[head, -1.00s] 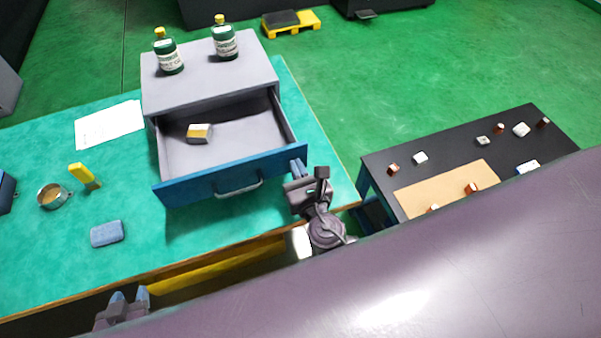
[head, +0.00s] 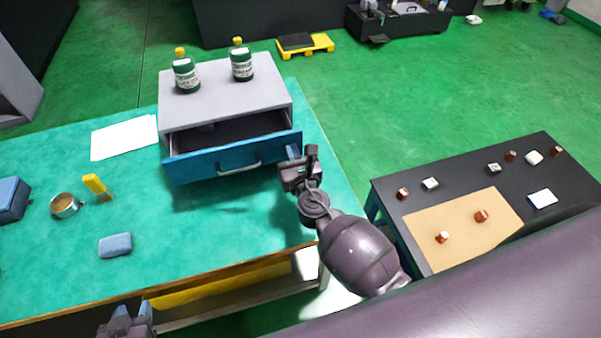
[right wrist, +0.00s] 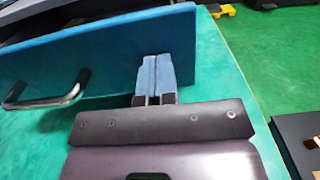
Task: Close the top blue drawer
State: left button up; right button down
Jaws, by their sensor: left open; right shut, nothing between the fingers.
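The top blue drawer (head: 215,160) of the grey cabinet (head: 215,102) is partly open, its front standing out from the cabinet body. The blue drawer front (right wrist: 115,50) and its metal handle (right wrist: 45,97) also show in the right wrist view. My right gripper (head: 293,153) is shut and empty at the right end of the drawer front. In the right wrist view its blue fingertips (right wrist: 157,62) are up against the front, to the right of the handle. My left gripper (head: 130,312) is open and empty at the bottom left, away from the drawer.
Two green bottles (head: 187,77) (head: 242,64) stand on the cabinet. A blue-grey block (head: 115,245), a yellow-handled tool (head: 95,185), a round tin (head: 64,205) and paper (head: 124,137) lie on the green table. A black table (head: 390,188) with small parts stands at right.

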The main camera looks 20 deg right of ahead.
jog(key=w+b, duration=0.1)
jog(key=w, duration=0.6)
jog(key=shift+w+f, duration=0.1)
jog(key=shift+w, duration=0.3)
jog(key=shift+r, duration=0.2)
jog(key=shift+w+d+r, duration=0.1)
jog(key=shift+w+r, duration=0.05)
